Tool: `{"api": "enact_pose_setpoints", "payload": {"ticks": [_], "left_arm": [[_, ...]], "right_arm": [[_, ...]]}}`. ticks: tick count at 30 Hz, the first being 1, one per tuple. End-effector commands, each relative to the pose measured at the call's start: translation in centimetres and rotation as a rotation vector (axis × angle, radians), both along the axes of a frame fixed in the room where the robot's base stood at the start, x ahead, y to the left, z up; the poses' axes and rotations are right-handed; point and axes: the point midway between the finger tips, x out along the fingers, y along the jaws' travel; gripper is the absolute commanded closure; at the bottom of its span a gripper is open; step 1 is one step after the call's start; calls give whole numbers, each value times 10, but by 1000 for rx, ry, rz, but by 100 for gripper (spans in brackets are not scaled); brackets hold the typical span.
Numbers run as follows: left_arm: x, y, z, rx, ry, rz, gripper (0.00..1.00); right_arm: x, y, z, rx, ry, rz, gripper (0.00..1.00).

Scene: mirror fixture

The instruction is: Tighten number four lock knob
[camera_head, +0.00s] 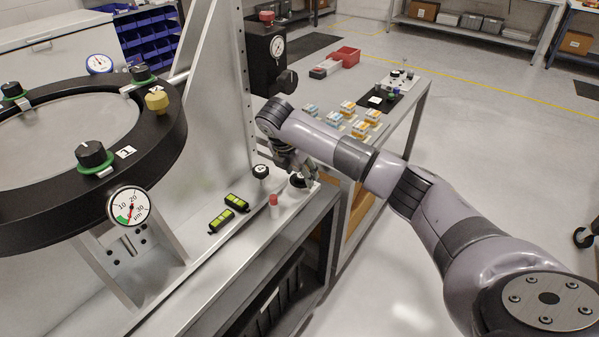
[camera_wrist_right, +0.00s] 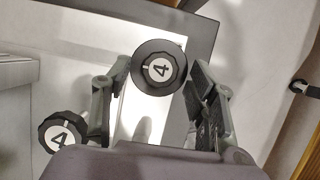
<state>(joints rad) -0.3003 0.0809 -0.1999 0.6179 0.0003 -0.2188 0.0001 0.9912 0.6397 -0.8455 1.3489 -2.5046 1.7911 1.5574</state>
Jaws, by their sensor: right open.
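Two black knobs with a white "4" label show in the right wrist view. One knob (camera_wrist_right: 159,67) lies between my right fingers, near their tips; I cannot tell if either finger touches it. The other knob (camera_wrist_right: 60,133) is at the lower left, outside the left finger. In the head view one knob (camera_head: 261,171) stands on the bench left of my right gripper (camera_head: 294,165). The other (camera_head: 299,181) is under the gripper and partly hidden by it. My right gripper is open, pointing down. My left gripper is not in view.
A ring fixture (camera_head: 165,135) with black and yellow knobs and a dial gauge (camera_head: 129,206) stands at the left. A side table (camera_head: 417,98) with small boxes is behind my arm.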

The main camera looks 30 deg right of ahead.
Motion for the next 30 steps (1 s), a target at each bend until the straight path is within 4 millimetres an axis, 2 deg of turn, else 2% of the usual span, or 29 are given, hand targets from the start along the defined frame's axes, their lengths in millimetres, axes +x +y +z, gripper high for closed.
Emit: {"api": "enact_pose_setpoints", "payload": {"ticks": [5,15,21,30], "left_arm": [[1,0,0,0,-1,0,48],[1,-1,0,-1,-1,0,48],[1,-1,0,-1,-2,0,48],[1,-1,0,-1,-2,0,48]], "right_arm": [[-3,10,27,1,-6,1,48],[-13,33,92,-2,-7,2,48],[-16,39,106,-1,-4,0,48],[-17,41,108,-1,-1,0,48]]}}
